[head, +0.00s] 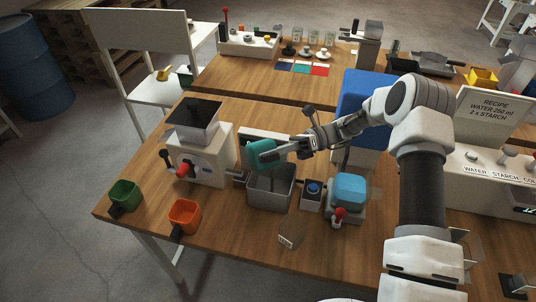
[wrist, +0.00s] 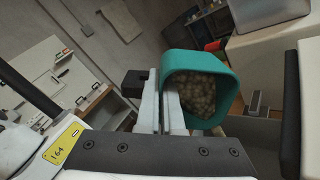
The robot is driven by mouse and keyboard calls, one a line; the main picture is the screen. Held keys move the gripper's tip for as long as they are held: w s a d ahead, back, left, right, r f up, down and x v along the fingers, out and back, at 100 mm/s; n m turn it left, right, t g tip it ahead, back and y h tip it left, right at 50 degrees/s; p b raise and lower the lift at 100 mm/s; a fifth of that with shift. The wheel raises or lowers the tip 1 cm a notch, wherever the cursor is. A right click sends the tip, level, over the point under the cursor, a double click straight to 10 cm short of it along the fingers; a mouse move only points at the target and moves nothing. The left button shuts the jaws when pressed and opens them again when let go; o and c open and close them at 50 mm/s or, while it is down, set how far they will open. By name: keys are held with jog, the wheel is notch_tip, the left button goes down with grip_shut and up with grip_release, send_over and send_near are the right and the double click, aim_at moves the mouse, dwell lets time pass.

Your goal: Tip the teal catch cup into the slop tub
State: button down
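The teal catch cup (head: 262,151) is in the air over the grey open tub (head: 270,198), which may be the slop tub. In the wrist view the teal cup (wrist: 234,62) lies right of the fingers, with many pale beige lumps inside. Its mouth faces the wrist camera, and its exact tilt is hard to tell. My gripper (head: 291,149) comes in from the right, with its fingers (wrist: 164,88) close together on the cup's dark handle (wrist: 133,82). The bottom of the tub is mostly hidden.
A white hopper machine (head: 205,150) stands left of the tub. A blue-button box (head: 312,193) and a blue-topped device (head: 349,191) stand right of it. Green (head: 125,194) and orange (head: 184,215) cups sit front left.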

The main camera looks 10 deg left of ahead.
jog(key=shift+d+g, duration=0.1)
jog(key=shift+g, duration=0.2)
jog(key=shift+w+d+y+b, duration=0.1)
jog(key=shift+y+b, duration=0.2)
jog(key=shift+b, duration=0.1)
jog(key=shift+w+r, duration=0.1)
jog(key=shift+r, duration=0.05)
jog(key=shift+d, duration=0.1)
jog(key=shift+y+b, duration=0.3)
jog(key=shift+w+d+g, duration=0.15)
jog(key=shift+d+g, duration=0.1)
jog(key=shift+g, duration=0.25)
dwell(1.8)
